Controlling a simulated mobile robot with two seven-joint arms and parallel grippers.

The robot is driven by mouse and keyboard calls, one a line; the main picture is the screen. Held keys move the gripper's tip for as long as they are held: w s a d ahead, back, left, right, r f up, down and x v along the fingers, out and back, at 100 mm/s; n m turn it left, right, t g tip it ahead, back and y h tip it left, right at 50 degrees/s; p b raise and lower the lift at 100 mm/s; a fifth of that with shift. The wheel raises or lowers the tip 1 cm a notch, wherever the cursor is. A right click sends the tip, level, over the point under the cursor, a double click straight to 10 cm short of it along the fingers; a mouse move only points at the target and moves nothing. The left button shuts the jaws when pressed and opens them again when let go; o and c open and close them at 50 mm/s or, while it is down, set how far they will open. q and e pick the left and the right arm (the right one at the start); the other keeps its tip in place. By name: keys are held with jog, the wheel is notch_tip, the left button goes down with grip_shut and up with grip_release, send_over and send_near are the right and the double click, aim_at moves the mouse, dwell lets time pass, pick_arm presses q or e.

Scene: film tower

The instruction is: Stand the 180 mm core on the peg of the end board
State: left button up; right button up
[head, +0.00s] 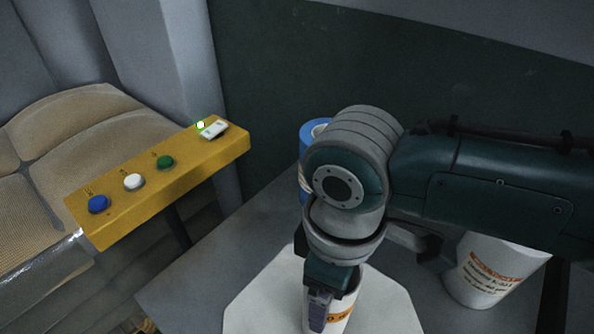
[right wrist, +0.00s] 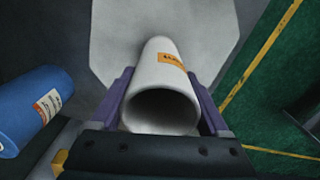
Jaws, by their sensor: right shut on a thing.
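A white core (head: 345,312) with an orange label is in my right gripper (head: 328,290), low in the head view. The label is too small to read in full. In the right wrist view the core (right wrist: 160,60) lies between the two purple fingers of my right gripper (right wrist: 165,105), its open end toward the camera. The pale, many-sided end board (head: 258,298) is beneath it, and it also shows in the right wrist view (right wrist: 112,45). The peg is hidden. I cannot tell whether the core touches the board. My left gripper is not in view.
A blue core (head: 310,132) stands behind my right arm, left of the held core in the wrist view (right wrist: 40,105). A wider white core (head: 483,285) stands at right. A yellow button panel (head: 112,222) and a wrapped, tan load (head: 65,140) are at left.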

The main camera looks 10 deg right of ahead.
jog(key=shift+f, duration=0.3)
dwell(0.5)
jog(key=o, duration=1.4)
notch_tip(320, 180, up, 10)
jog(key=p, duration=0.1)
jog(key=shift+p, duration=0.35)
